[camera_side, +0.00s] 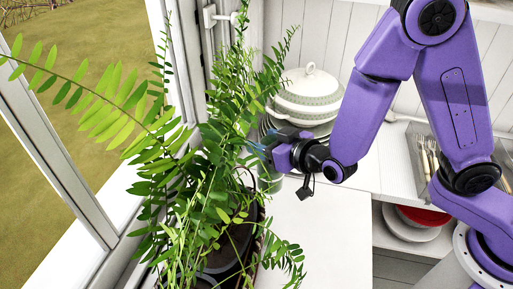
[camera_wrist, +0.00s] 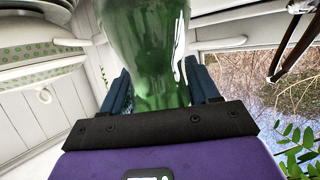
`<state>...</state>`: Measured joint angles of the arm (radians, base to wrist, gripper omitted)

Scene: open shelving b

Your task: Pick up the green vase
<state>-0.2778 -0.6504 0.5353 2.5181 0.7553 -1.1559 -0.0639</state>
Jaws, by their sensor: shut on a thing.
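The green vase (camera_wrist: 145,50) is green, glossy glass and fills the upper middle of the wrist view. My gripper (camera_wrist: 162,92) has its two blue fingers on either side of the vase and is shut on it. In the side view my gripper (camera_side: 268,152) reaches left to the edge of the leafy plant. There the vase (camera_side: 270,183) shows only as a small greenish piece below the fingers; the leaves and gripper hide the rest. I cannot tell whether its base touches the counter.
A leafy potted plant (camera_side: 215,150) stands left of my gripper, by the window. A white lidded tureen (camera_side: 308,95) stands behind it. A cutlery tray (camera_side: 425,150) is at the right, with a red bowl (camera_side: 425,215) on the shelf below. The white counter (camera_side: 315,235) in front is clear.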

